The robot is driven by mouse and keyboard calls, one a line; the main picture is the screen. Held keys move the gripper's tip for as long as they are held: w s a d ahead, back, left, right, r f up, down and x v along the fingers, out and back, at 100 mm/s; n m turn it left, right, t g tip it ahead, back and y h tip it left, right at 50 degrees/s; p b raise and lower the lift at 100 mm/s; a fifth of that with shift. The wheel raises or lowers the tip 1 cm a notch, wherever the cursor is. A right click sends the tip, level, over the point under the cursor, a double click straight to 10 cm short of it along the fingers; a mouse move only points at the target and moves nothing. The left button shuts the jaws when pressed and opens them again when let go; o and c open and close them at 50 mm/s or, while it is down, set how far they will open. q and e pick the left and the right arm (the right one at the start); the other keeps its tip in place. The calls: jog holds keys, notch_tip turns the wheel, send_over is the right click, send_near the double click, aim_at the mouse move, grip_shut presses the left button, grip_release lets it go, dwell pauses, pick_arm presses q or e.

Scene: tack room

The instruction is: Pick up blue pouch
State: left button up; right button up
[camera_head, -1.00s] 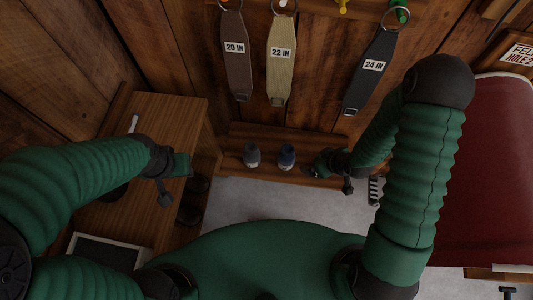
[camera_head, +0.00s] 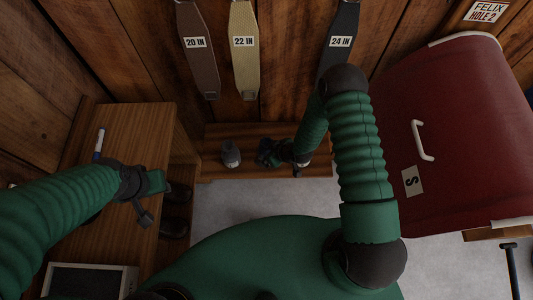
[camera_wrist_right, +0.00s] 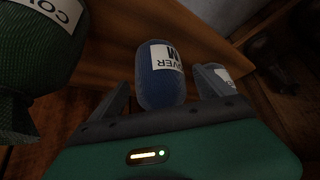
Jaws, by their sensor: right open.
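The blue pouch (camera_wrist_right: 160,88), with a white label, stands between the two fingers of my right gripper (camera_wrist_right: 164,80) in the right wrist view. The fingers are open, one on each side of it. I cannot tell whether either touches it. In the head view my right gripper (camera_head: 268,152) is over the low wooden shelf (camera_head: 215,172) and mostly covers the blue pouch. My left gripper (camera_head: 146,192) is over the wooden cabinet at left, away from the pouch. Its jaws are too small to read.
A dark green pouch (camera_wrist_right: 32,75) is close on the other side in the right wrist view. The wooden cabinet (camera_head: 130,125) is at left, a red padded thing (camera_head: 450,130) at right.

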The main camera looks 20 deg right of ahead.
jog(key=shift+w+a+f, duration=0.1)
jog(key=shift+w+f, duration=0.2)
jog(key=shift+f, duration=0.35)
jog(key=shift+r, duration=0.1)
jog(key=shift+c, duration=0.5)
jog(key=c, duration=1.5)
